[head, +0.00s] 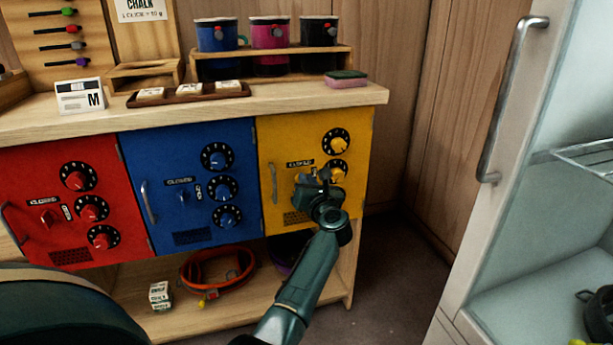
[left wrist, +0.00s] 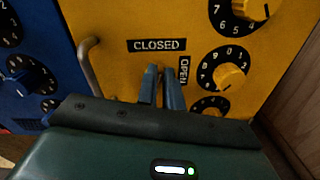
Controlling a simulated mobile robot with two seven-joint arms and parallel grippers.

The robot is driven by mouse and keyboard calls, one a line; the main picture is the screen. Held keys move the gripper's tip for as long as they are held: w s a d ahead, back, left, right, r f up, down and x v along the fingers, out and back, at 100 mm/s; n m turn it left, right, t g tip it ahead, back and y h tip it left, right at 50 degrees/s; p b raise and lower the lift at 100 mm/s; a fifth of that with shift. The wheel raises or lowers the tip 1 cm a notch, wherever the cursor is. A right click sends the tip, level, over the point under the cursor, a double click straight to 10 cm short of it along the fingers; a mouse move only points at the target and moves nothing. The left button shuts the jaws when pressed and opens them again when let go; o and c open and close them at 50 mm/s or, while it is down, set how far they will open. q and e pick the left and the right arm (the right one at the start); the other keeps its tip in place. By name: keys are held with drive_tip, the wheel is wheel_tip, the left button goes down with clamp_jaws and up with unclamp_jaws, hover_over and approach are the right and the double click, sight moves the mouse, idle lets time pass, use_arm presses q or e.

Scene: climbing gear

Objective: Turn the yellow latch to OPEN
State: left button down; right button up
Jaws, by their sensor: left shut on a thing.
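The yellow door (head: 268,140) is at the right end of the cabinet, with a grey handle (head: 273,182) at its left and a column of numbered dials (head: 336,142). My left gripper (head: 318,176) is at the door front, left of the dials. In the left wrist view its fingers (left wrist: 162,82) are close together just below the CLOSED label (left wrist: 157,45) and beside the vertical OPEN label (left wrist: 184,70). They are shut on the yellow latch, which they hide, so its angle cannot be told. My right gripper is not in view.
The blue door (head: 160,160) and red door (head: 40,170) stand to the left. A grey door with a long handle (head: 505,110) stands open at the right. The countertop (head: 300,100) holds cups, a sponge and trays. An orange coil (head: 215,285) lies on the lower shelf.

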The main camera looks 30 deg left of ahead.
use_arm(q)
drive_tip(key=shift+w+d+f+m+p, duration=0.15)
drive_tip(key=shift+m+p, duration=1.05)
drive_tip(key=shift+m, duration=1.3)
drive_tip(key=shift+w+d+f+m+p, duration=0.1)
drive_tip(key=shift+f+m+p, duration=0.2)
drive_tip(key=shift+m+p, duration=1.6)
drive_tip(key=shift+w+d+f+m+p, duration=0.15)
drive_tip(key=shift+m+p, duration=0.4)
drive_tip(key=shift+m, duration=2.55)
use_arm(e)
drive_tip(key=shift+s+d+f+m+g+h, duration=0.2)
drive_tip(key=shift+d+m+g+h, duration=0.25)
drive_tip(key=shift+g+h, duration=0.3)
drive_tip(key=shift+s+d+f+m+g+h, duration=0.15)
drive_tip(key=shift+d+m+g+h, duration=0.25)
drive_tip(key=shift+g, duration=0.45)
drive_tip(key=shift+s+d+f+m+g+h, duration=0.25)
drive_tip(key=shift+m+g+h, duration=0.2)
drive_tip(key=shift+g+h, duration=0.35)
use_arm(q)
drive_tip(key=shift+a, duration=0.1)
drive_tip(key=c, duration=1.5)
unclamp_jaws()
drive_tip(key=shift+f, duration=0.1)
drive_tip(key=shift+c, duration=0.2)
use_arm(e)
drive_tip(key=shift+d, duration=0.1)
